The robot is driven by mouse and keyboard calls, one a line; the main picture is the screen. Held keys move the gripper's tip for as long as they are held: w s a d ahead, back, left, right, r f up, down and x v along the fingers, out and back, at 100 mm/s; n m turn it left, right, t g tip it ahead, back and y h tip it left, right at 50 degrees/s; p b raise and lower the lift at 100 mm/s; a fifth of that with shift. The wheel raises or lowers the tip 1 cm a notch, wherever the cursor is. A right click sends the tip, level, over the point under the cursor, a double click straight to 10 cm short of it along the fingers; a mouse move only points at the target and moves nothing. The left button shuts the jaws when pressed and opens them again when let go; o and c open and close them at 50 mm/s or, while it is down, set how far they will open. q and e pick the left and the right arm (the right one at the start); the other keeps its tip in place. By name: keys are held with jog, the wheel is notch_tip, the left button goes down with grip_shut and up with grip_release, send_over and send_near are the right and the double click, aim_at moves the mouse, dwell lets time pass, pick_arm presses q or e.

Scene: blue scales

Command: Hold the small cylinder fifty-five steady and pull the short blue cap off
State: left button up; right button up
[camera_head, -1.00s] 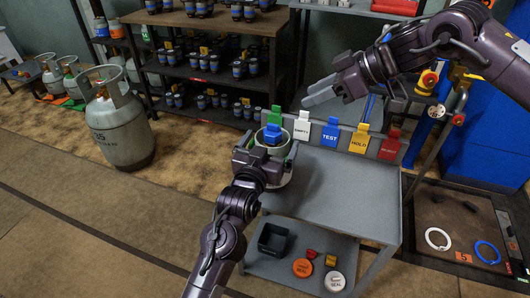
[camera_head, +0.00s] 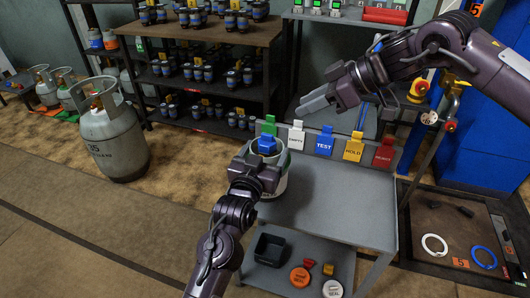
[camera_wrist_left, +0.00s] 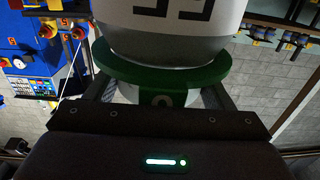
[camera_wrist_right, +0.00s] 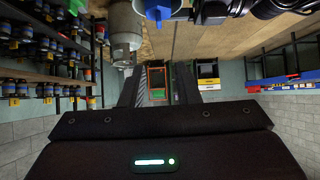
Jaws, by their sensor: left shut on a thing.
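The small grey-white cylinder (camera_head: 278,181) is at the left end of the grey cart, with the short blue cap (camera_head: 267,145) on its top. In the left wrist view the cylinder (camera_wrist_left: 205,45) shows upside down, with part of a dark number and a green ring. My left gripper (camera_head: 262,172) is shut on it by the green-ringed end; this grip shows in the left wrist view (camera_wrist_left: 160,98). Whether the cylinder touches the cart is hidden. My right gripper (camera_head: 314,103) is open and empty, above the back of the cart, right of and higher than the cap.
Tag cards, including the blue TEST card (camera_head: 324,141), line the back edge of the cart (camera_head: 340,205); its top is otherwise clear. A black bin (camera_head: 270,248) and seals lie on the lower shelf. A large grey cylinder (camera_head: 115,140) stands left; crowded shelves (camera_head: 205,75) stand behind.

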aim_at(272, 135)
jog(key=a+f+n+h, duration=0.1)
jog(key=a+f+n, duration=0.1)
jog(key=n, duration=1)
jog(key=w+a+f+n+g+h, duration=0.1)
jog(key=a+f+n, duration=0.2)
jog(key=n, duration=0.9)
jog(key=w+a+f+n+h, duration=0.1)
jog(key=f+n, duration=0.3)
jog(key=n, duration=0.7)
jog(key=shift+w+a+f+n+h, duration=0.2)
jog(key=shift+a+h, duration=0.1)
jog(key=shift+a, duration=0.1)
jog(key=shift+w+a+f+n+h, duration=0.1)
jog(key=shift+a+n+h, duration=0.1)
jog(key=shift+a+h, duration=0.15)
jog(key=shift+s, duration=0.1)
jog(key=shift+f, duration=0.1)
